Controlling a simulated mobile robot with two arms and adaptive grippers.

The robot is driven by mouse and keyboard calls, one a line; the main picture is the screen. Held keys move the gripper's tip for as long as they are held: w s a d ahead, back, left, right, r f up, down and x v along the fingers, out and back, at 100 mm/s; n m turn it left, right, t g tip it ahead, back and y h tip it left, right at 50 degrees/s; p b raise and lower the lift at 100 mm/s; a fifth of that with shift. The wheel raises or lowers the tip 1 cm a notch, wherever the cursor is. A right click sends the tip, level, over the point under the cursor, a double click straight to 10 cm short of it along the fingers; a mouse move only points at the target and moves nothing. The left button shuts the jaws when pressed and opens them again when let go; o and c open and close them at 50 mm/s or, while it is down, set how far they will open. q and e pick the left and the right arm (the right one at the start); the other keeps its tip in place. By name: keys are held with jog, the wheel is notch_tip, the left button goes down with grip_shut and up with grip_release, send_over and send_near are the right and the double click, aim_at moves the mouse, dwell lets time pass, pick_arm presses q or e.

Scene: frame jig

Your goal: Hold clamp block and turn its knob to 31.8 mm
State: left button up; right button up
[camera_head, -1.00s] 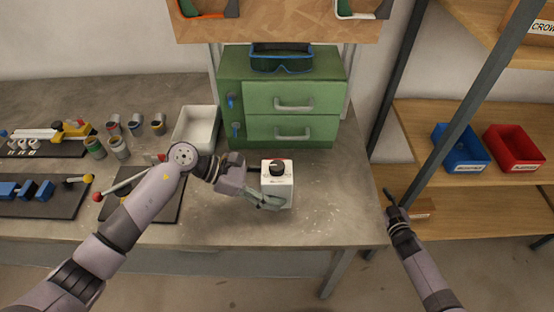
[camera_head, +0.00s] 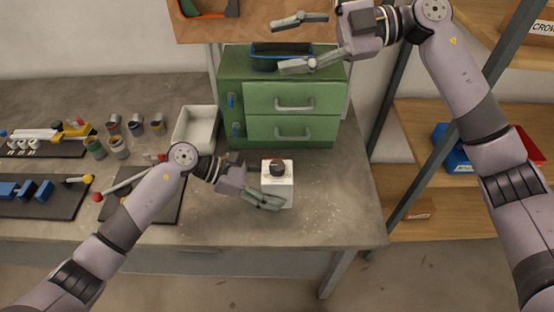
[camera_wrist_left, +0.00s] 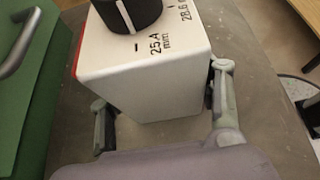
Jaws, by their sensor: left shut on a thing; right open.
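The white clamp block (camera_head: 284,192) stands on the bench in front of the green cabinet. Its black knob (camera_head: 277,168) is on top; it also shows at the top of the left wrist view (camera_wrist_left: 128,12). There the block (camera_wrist_left: 150,80) bears the marks 25.4 mm and 28.6, and the knob has a white line. My left gripper (camera_head: 264,200) is shut on the block's lower part, with one finger on each side in the left wrist view (camera_wrist_left: 165,120). My right gripper (camera_head: 302,42) is open and empty, raised in front of the cabinet top, high above the block.
The green cabinet (camera_head: 293,127) with blue goggles (camera_head: 266,50) on it stands behind the block. A white bin (camera_head: 195,131), several small cups and dark tool trays (camera_head: 41,206) lie left. Shelves with blue (camera_head: 452,160) and red bins stand right. The bench right of the block is clear.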

jog(key=s+a+f+n+g+h, duration=0.1)
jog(key=s+a+f+h, duration=0.4)
jog(key=a+f+h, duration=0.15)
jog(key=m+t+h, duration=0.1)
jog(key=t+h, duration=0.1)
jog(key=h, duration=0.7)
send_near(277, 165)
notch_tip(277, 165, down, 9)
jog(key=shift+s+a+r, duration=0.1)
jog(key=shift+s, duration=0.05)
jog(key=shift+c, duration=0.2)
grip_shut()
